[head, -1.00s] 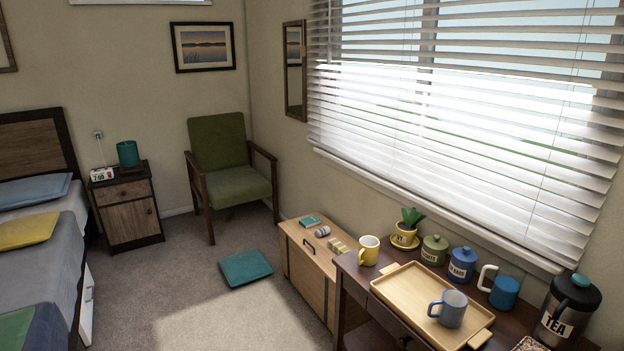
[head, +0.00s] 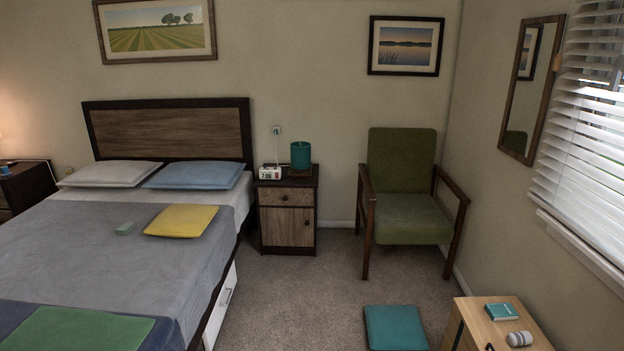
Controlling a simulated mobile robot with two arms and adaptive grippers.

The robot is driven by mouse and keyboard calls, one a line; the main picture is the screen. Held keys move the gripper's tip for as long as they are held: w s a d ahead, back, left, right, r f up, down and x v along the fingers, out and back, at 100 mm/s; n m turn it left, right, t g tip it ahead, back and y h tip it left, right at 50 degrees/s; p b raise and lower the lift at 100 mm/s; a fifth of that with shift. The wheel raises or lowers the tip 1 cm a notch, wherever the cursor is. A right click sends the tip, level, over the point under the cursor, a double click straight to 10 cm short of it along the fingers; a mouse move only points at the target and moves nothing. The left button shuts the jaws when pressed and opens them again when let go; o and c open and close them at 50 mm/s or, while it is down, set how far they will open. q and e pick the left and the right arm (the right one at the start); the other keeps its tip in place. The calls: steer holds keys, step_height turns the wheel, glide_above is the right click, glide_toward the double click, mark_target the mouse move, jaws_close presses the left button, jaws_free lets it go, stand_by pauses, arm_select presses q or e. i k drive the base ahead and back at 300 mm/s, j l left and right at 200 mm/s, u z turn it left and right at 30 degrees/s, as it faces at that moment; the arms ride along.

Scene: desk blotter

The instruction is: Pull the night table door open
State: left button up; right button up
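The night table (head: 288,209) stands against the back wall between the bed and the green armchair. It has a drawer (head: 286,193) with a small knob on top and a wooden door (head: 287,227) below. The door looks shut, with a small dark handle near its right edge. A teal lamp (head: 301,155) and a white clock (head: 269,172) stand on top. A second dark night table (head: 24,188) shows at the left edge, partly hidden by the bed. Neither of my grippers is in view.
The bed (head: 130,255) fills the left side, with a white drawer front (head: 220,305) low on its side. The armchair (head: 406,190) stands right of the night table. A teal cushion (head: 395,327) lies on the carpet (head: 299,300), and a wooden chest (head: 480,322) is at lower right. Open carpet lies before the night table.

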mark_target(294, 228)
steer(key=i+u, duration=0.15)
steer(key=i, duration=0.4)
steer(key=i+l+u, duration=0.1)
steer(key=i, duration=0.45)
steer(key=i+l+u, duration=0.15)
steer(key=i, duration=0.4)
steer(key=i+l+u, duration=0.1)
steer(key=i+l, duration=0.25)
steer(key=i, duration=0.15)
steer(key=i+l+u, duration=0.15)
steer(key=i, duration=0.35)
steer(key=i+l+u, duration=0.15)
steer(key=i, duration=0.35)
steer(key=i+u, duration=0.15)
steer(key=i, duration=0.4)
steer(key=i+l+u, duration=0.15)
steer(key=i, duration=0.35)
steer(key=l, duration=0.1)
